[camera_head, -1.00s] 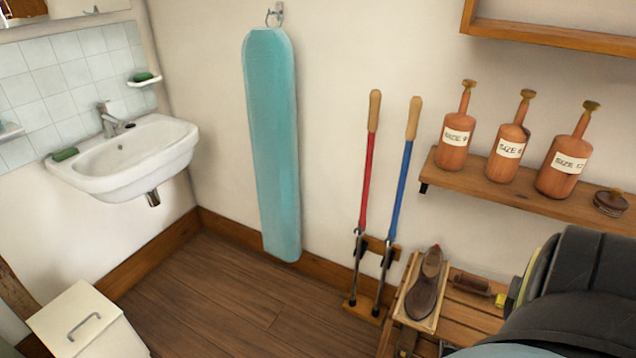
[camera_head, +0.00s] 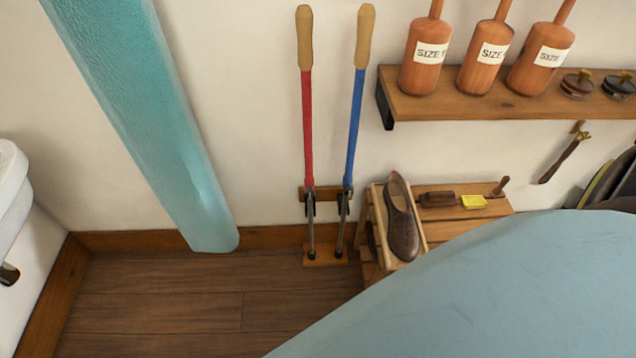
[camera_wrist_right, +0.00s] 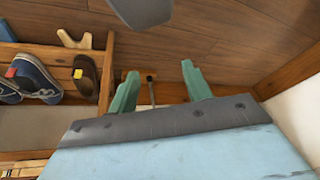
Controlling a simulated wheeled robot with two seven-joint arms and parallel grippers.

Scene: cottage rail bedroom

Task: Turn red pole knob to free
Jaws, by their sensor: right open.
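The red pole (camera_head: 308,130) has a tan handle and stands upright against the wall beside a blue pole (camera_head: 354,130). Dark fittings (camera_head: 310,196) show at its lower end, by the wooden rack; the knob is too small to make out clearly. My right gripper (camera_wrist_right: 160,82) shows in the right wrist view, with two green fingers spread apart. A thin metal rod end (camera_wrist_right: 151,88) shows between the fingers, further off; I cannot tell which pole it belongs to. The fingers appear empty. My left gripper is in neither current view.
A wooden bench (camera_head: 470,212) with a brown shoe (camera_head: 401,225) stands right of the poles. A shelf (camera_head: 470,106) with several labelled wooden bottles is above it. A teal board (camera_head: 150,120) leans at left. Floor (camera_head: 190,300) in front is clear. Shoes (camera_wrist_right: 38,78) sit in a rack.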

